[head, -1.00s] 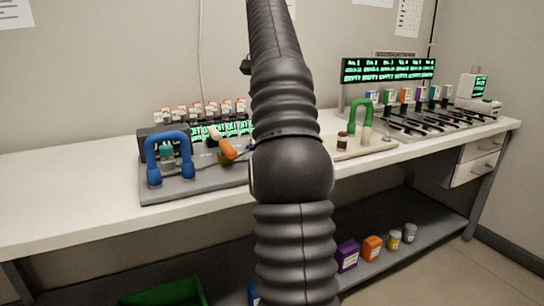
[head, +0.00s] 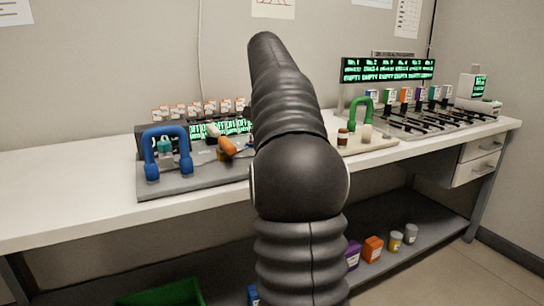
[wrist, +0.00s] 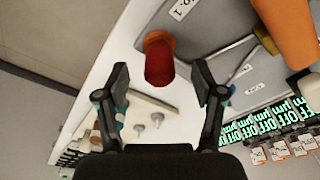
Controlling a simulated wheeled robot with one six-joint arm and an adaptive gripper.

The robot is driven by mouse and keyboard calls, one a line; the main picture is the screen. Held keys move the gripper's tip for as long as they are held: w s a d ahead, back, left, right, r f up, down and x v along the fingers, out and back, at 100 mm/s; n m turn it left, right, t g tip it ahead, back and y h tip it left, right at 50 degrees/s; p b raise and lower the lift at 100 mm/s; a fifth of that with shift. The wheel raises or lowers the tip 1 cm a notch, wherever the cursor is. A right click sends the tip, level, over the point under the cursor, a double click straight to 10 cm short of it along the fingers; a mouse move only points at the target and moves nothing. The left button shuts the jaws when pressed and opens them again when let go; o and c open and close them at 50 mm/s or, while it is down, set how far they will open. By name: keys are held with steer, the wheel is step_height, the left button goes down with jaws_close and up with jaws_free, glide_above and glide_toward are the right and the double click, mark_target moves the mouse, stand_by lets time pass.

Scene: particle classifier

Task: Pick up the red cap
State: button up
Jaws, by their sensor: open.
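The red cap (wrist: 158,68) is a dark red rounded cylinder with an orange-red end, in the upper middle of the wrist view. It is at the edge of the grey board (wrist: 190,20), by the white table surface. My gripper (wrist: 161,78) is open, with one finger on each side of the cap in the picture. Whether the fingers are level with it or above it, I cannot tell. In the head view my arm hides the cap and my gripper.
A large orange object (wrist: 285,30) is at the wrist view's upper right. A row of green displays (wrist: 270,120) with labelled bottles lies below it. The head view shows a blue arch (head: 167,150) on the board and a green arch (head: 361,113) farther right.

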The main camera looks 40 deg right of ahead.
steer(key=shift+d+f, duration=0.1)
steer(key=shift+f, duration=0.8)
steer(key=c, duration=1.2)
steer(key=shift+w+r, duration=0.1)
steer(key=shift+r, duration=0.45)
steer(key=r, duration=0.2)
steer(key=r+p, duration=0.1)
steer(key=shift+d+r+p, duration=0.2)
steer(key=shift+r+p, duration=0.1)
steer(key=shift+r, duration=0.05)
steer(key=s+d+r, duration=0.2)
steer(key=s, duration=0.1)
steer(key=s+d+r+p, duration=0.1)
steer(key=s+d+r, duration=0.1)
steer(key=s+d, duration=0.1)
steer(key=s+d+r, duration=0.2)
steer(key=s, duration=0.1)
steer(key=shift+d+r, duration=0.1)
steer(key=shift+d, duration=0.05)
